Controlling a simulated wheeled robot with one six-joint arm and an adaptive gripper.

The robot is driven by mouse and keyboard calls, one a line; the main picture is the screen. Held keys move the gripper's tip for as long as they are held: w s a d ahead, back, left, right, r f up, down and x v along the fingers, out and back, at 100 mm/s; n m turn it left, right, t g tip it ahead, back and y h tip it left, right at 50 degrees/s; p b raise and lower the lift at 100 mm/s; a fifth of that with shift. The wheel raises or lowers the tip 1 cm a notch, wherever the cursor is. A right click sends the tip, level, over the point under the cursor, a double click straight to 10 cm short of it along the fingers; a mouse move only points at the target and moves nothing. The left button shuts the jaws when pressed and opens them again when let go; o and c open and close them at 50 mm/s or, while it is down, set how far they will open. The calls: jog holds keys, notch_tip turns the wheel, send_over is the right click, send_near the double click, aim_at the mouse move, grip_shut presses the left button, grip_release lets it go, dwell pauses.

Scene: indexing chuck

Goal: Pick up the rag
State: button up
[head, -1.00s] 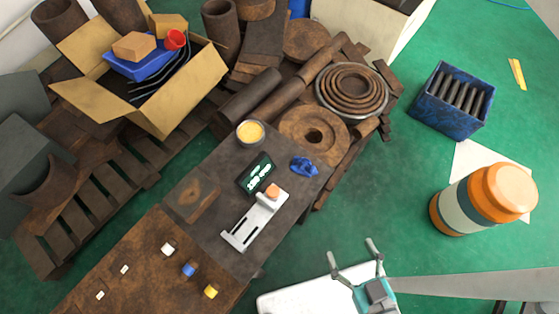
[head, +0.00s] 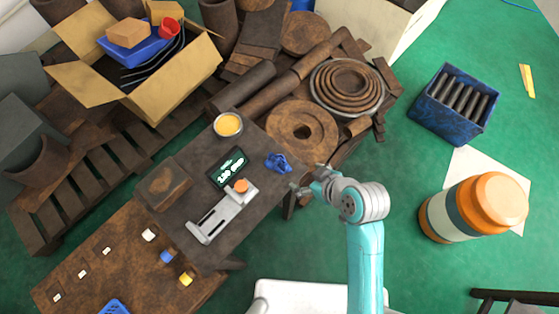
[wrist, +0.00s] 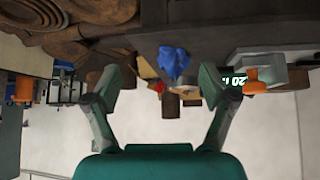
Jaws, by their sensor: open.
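The rag is a small crumpled blue cloth (head: 278,162) lying near the right edge of the dark metal bench top (head: 190,150). In the wrist view, which looks upside down, the rag (wrist: 173,62) appears ahead, between and beyond the two fingers. My gripper (head: 304,180) is beside the bench's right edge, just right of the rag and apart from it. Its fingers are spread and empty, as the wrist view also shows (wrist: 160,88).
Rusty discs and bars (head: 302,128) are heaped behind.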

aim_at(280, 160)
jog(key=w+a+r+n+g, duration=0.3)
jog(key=a+r+n, duration=0.1)
jog(key=r, duration=0.2)
jog(key=shift+y, duration=0.4)
jog(key=x, duration=0.5)
jog(key=shift+w+f, duration=0.25)
jog(key=shift+d+x, duration=0.15)
jog(key=shift+x, duration=1.2)
jog(key=shift+d+x, duration=0.15)
jog(key=shift+x, duration=1.2)
jog(key=shift+w+f, duration=0.15)
jog(key=c, duration=1.3)
